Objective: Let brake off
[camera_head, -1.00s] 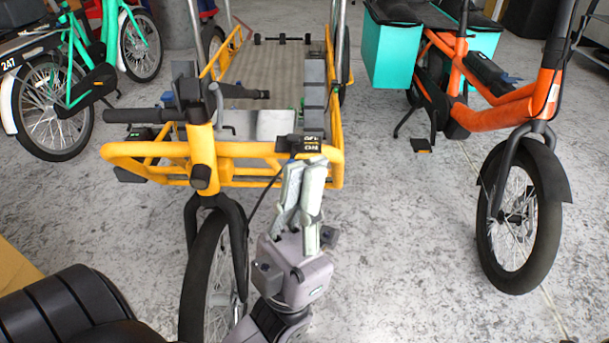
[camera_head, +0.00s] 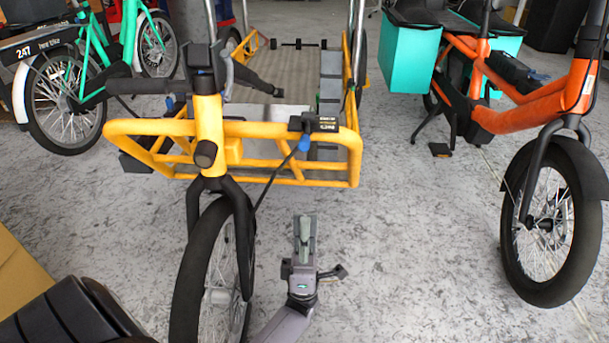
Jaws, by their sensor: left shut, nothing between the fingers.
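A yellow cargo bike (camera_head: 240,130) stands in front of me with its front wheel towards me. A small black brake box (camera_head: 313,123) with yellow lettering sits on the right part of its front rail. A blue lever (camera_head: 304,143) hangs below the box at its left end. The lettering is too small to read. My left gripper (camera_head: 304,222) is shut and empty, below the box and apart from it, right of the front wheel (camera_head: 205,280). My right gripper is out of view.
An orange bike (camera_head: 530,105) with teal boxes (camera_head: 410,58) stands at the right. Teal bikes (camera_head: 92,70) stand at the back left. The grey concrete floor (camera_head: 420,260) between the yellow and orange bikes is clear.

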